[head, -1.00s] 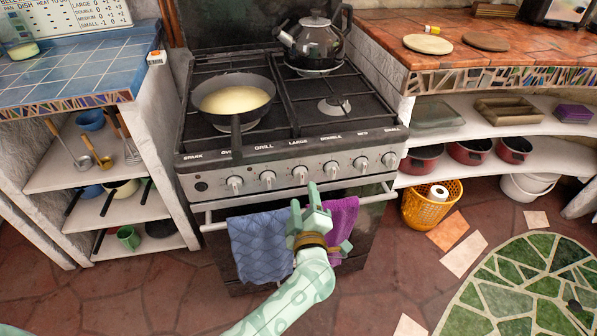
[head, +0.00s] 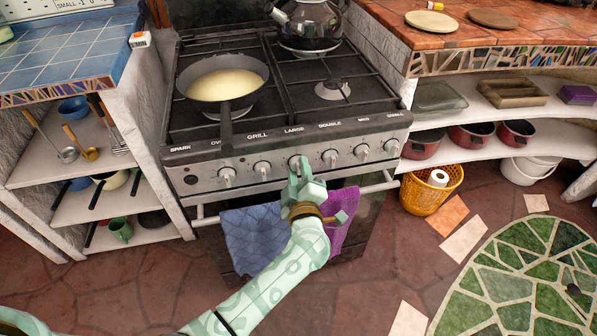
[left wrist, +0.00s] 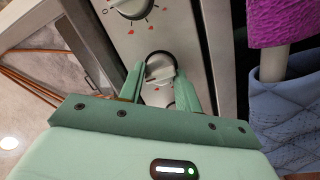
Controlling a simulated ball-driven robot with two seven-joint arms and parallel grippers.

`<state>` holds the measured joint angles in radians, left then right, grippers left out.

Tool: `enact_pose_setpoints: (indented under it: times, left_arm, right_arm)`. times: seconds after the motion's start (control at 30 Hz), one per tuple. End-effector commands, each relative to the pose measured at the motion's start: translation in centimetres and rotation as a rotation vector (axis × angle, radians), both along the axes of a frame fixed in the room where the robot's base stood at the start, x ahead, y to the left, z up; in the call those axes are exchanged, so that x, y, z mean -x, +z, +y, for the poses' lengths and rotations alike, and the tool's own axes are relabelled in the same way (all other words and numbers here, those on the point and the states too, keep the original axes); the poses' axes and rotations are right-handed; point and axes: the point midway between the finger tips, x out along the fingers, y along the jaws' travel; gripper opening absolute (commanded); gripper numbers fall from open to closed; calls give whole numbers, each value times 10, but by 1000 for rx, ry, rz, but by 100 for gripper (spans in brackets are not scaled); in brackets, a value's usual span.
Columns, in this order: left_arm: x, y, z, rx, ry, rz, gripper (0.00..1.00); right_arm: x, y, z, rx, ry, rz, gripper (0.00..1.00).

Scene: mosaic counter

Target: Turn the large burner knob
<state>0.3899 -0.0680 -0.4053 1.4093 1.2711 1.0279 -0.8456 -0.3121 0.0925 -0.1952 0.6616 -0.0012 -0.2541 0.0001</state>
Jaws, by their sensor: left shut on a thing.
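The large burner knob (head: 294,162) is on the stove's front panel (head: 211,180), under the label LARGE. My left gripper (head: 299,172) is at it, its arm coming in from below left, and partly covers it in the head view. In the left wrist view the white knob (left wrist: 160,67) sits between the two green fingertips of the left gripper (left wrist: 161,80), one on each side. The gripper is shut on the knob. The right gripper is not in view.
Other knobs, such as the grill knob (head: 262,169) and the double knob (head: 329,158), flank it. An oven rail below holds a blue towel (head: 250,240) and a purple towel (head: 340,218). A pan (head: 226,98) and a kettle (head: 310,25) stand on the stove.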

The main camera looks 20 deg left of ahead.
Motion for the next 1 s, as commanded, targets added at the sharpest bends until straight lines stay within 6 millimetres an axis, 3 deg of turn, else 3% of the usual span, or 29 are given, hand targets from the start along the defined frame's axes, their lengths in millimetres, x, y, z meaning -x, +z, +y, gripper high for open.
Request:
enact_pose_setpoints:
  times: [0.37, 0.7, 1.0]
  left_arm:
    - [1, -3, 0, 91, 0, -58, 11]
    - [1, -6, 0, 331, 1, -218, 11]
    - [0, -9, -1, 569, 1, -376, 11]
  right_arm:
    - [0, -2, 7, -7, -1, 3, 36]
    - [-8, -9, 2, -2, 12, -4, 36]
    - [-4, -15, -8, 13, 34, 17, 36]
